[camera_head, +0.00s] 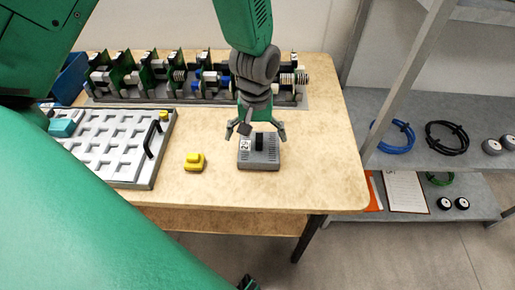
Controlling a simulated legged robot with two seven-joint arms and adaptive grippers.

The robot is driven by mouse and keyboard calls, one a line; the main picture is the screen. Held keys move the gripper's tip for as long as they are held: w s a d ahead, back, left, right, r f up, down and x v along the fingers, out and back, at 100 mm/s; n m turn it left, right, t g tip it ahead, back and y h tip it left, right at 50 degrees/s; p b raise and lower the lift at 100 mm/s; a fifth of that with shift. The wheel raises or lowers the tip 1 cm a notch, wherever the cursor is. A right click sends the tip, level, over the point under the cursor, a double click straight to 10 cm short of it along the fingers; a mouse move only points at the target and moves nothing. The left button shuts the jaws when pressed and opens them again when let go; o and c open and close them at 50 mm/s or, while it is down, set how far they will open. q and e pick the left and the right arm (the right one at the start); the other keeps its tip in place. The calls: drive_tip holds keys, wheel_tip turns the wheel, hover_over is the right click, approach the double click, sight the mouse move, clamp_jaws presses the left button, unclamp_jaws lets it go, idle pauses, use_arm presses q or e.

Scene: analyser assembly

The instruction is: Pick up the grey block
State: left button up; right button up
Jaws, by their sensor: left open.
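The grey block (259,160) sits on the wooden table near its front edge, right of the middle. It has a white label with dark marks and a black raised part on top. My left gripper (257,132) is directly above the block, pointing down, with its fingers spread open. The fingers reach down about the block's back and sides; I cannot tell whether they touch it.
A yellow part (195,162) lies left of the block. A grey tray (143,181) with a black handle is farther left. A rack of green boards (150,78) lines the table's back. Shelves (470,160) with cables and wheels stand at right.

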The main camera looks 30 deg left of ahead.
sight(260, 148)
use_arm(q)
drive_tip(key=shift+d+f, duration=0.2)
drive_tip(key=shift+d, duration=0.05)
drive_tip(key=f, duration=0.2)
drive_tip(key=d+f, duration=0.1)
drive_tip(key=f, duration=0.1)
drive_tip(key=shift+w+f, duration=0.1)
drive_tip(key=shift+w, duration=0.2)
drive_tip(key=shift+a+f, duration=0.25)
drive_tip(key=shift+a, duration=0.35)
drive_tip(key=shift+c, duration=1.3)
drive_tip(key=c, duration=0.6)
drive_tip(key=shift+d, duration=0.1)
drive_tip(key=shift+c, duration=0.6)
drive_tip(key=shift+d+r, duration=0.15)
drive_tip(key=shift+d, duration=0.15)
drive_tip(key=r, duration=0.9)
drive_tip(key=shift+a+r+p, duration=0.15)
drive_tip(key=shift+a+p, duration=0.15)
drive_tip(key=shift+d+r, duration=0.2)
drive_tip(key=shift+r, duration=0.05)
